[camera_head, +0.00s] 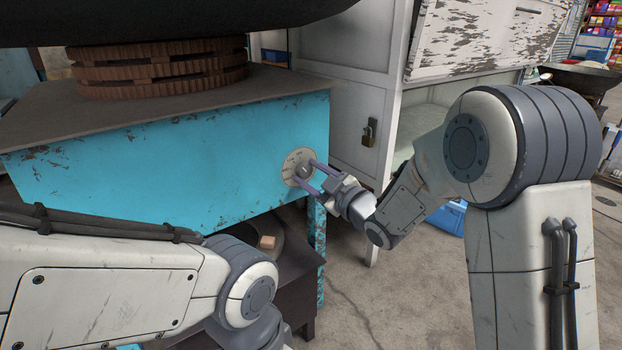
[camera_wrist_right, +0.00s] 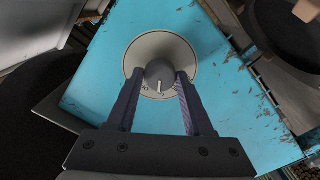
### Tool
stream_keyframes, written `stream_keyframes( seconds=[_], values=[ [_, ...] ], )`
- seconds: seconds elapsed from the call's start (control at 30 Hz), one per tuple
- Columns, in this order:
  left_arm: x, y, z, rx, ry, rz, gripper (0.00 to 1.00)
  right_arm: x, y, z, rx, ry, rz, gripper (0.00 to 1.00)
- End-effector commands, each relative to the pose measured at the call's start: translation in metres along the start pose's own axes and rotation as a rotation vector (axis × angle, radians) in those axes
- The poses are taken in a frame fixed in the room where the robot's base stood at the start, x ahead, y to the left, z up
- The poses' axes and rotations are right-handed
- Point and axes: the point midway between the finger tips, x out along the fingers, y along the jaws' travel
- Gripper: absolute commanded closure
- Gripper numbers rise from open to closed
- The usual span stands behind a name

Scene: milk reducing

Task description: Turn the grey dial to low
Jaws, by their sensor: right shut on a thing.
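The grey dial (camera_head: 303,171) sits on a pale round plate (camera_head: 290,163) on the front of the blue stove box, near its right end. My right gripper (camera_head: 306,172) reaches it from the right, one finger on either side. In the right wrist view, the grey dial (camera_wrist_right: 158,71) is between the fingertips of my right gripper (camera_wrist_right: 160,74), shut on it. A short white mark on the dial points towards the bottom of that picture. Small markings on the plate are too small to read. My left arm enters at lower left; its gripper is out of frame.
The blue stove box (camera_head: 180,165) carries a brown slatted ring (camera_head: 160,72) with a large dark pan (camera_head: 150,20) above. A white cabinet (camera_head: 350,110) with a padlock (camera_head: 369,132) stands behind my right arm. Concrete floor shows between the arms.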

Motion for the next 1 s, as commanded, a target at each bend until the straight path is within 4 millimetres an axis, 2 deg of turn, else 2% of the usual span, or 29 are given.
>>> stream_keyframes(
  seconds=[0.6,0.63,0.7,1.0],
  values=[
    [0.0033,-0.0002,0.0002,0.0,0.0,0.0,0.5,-0.0001,0.0004,0.0004,-0.05,-0.002,0.001,1.0],
    [0.0033,-0.0002,0.0002,0.0,0.0,0.0,0.5,-0.0001,0.0004,0.0004,-0.05,-0.002,0.001,0.45],
    [0.0033,-0.0003,0.0002,0.0,0.0,0.0,0.5,-0.0001,0.0004,0.0004,-0.049,-0.002,0.001,0.18],
    [0.003,-0.0002,0.0002,0.0,0.0,0.0,0.5,-0.0003,0.0002,0.0001,-0.049,-0.001,0.0,0.18]
  ],
)
